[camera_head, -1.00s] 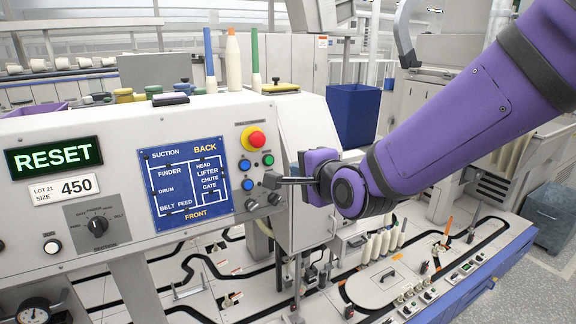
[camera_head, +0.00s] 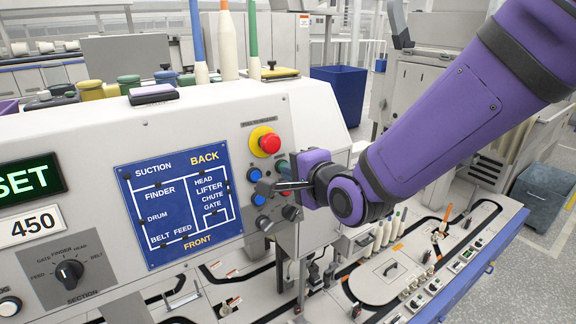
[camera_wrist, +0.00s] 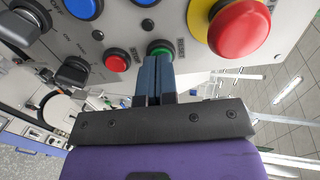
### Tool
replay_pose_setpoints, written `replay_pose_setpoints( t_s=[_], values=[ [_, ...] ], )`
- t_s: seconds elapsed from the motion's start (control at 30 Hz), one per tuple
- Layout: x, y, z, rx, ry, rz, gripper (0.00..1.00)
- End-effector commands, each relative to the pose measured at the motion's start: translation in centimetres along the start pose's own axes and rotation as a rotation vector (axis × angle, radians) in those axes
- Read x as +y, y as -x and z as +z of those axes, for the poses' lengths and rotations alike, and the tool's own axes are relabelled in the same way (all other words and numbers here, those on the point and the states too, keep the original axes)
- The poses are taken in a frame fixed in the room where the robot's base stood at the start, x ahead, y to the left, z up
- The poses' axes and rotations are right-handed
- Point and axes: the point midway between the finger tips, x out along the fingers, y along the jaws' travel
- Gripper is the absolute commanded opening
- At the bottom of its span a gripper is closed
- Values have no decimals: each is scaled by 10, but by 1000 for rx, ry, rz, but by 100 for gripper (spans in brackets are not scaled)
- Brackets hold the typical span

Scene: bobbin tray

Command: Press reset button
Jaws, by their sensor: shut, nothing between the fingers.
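The control panel carries a lit green-lettered sign (camera_head: 30,180) that reads "SET" where it is cut off by the frame's left edge. To the right of the blue diagram are two blue buttons (camera_head: 254,174), two black knobs (camera_head: 264,223) and a large red mushroom button (camera_head: 269,143) on a yellow base. My gripper (camera_wrist: 157,62) is shut and empty. Its tips overlap the green button's lower edge; contact cannot be told.
A selector knob (camera_head: 69,271) sits at lower left. Bobbins and cones (camera_head: 226,45) stand on the panel's top. A blue bin (camera_head: 340,93) is behind. The machine bed (camera_head: 385,272) with black tracks lies below right. The mushroom button (camera_wrist: 238,27) is close right of my fingertips in the wrist view.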

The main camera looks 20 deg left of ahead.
Motion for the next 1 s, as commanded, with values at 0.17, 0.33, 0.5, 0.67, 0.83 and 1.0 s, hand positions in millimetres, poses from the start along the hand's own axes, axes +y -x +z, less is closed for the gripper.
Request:
replay_pose_setpoints(
  t_s=[0.17,0.33,0.5,0.67,0.83,1.0],
  values=[
    [1,2,0,0,0,0,0],
    [1,2,0,0,0,0,0],
    [1,-1,-1,0,0,0,0],
    [2,-14,-1,1,-2,1,0],
    [0,-18,-1,1,-1,-2,0],
    [0,-18,-1,1,-1,-2,0]
  ],
)
